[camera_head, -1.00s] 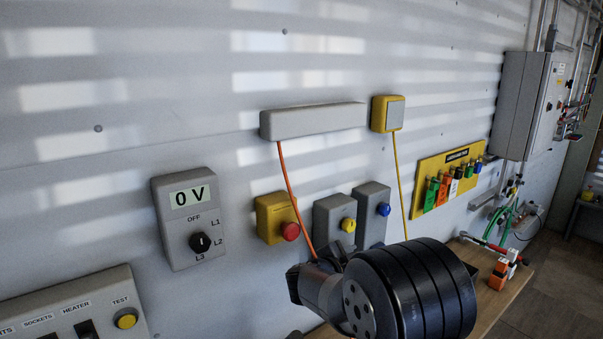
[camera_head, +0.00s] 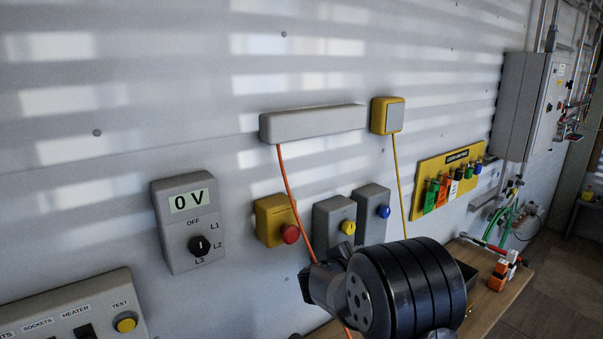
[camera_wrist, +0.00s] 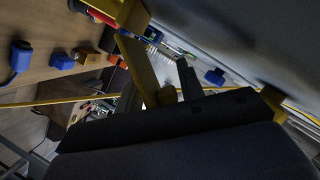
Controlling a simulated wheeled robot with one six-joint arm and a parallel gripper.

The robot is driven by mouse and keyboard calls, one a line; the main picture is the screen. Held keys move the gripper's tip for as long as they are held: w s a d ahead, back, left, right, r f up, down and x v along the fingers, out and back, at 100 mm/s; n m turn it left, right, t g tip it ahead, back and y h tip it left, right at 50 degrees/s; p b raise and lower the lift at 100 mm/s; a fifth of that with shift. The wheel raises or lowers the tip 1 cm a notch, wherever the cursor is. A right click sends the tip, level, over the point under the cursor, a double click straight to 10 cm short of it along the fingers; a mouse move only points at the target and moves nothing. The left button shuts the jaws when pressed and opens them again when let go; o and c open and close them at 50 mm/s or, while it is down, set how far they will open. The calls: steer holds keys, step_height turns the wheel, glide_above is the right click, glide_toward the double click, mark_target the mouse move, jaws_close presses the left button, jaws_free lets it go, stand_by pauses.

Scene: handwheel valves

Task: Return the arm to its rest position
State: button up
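My arm shows in the head view as a large black ribbed joint with a grey link, low in the middle, in front of the bench. The gripper itself is out of sight there. In the wrist view, my gripper (camera_wrist: 154,50) shows as two fingers standing apart, one yellowish and one dark. I see nothing held between them, though the picture is dark. The bench and wall fittings show beyond the fingertips.
The wall carries a meter box (camera_head: 188,221) reading 0 V, a red-button box (camera_head: 275,220), a grey trunking box (camera_head: 313,123) with an orange cable, and a yellow lockout board (camera_head: 449,178). A wooden bench (camera_head: 488,305) holds an orange-and-white item (camera_head: 502,270). A grey cabinet (camera_head: 520,105) stands out at right.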

steer(key=shift+s+f+m, duration=0.15)
steer(key=shift+s+m, duration=0.1)
steer(key=shift+m, duration=0.05)
steer(key=shift+t, duration=0.3)
steer(key=shift+d, duration=0.1)
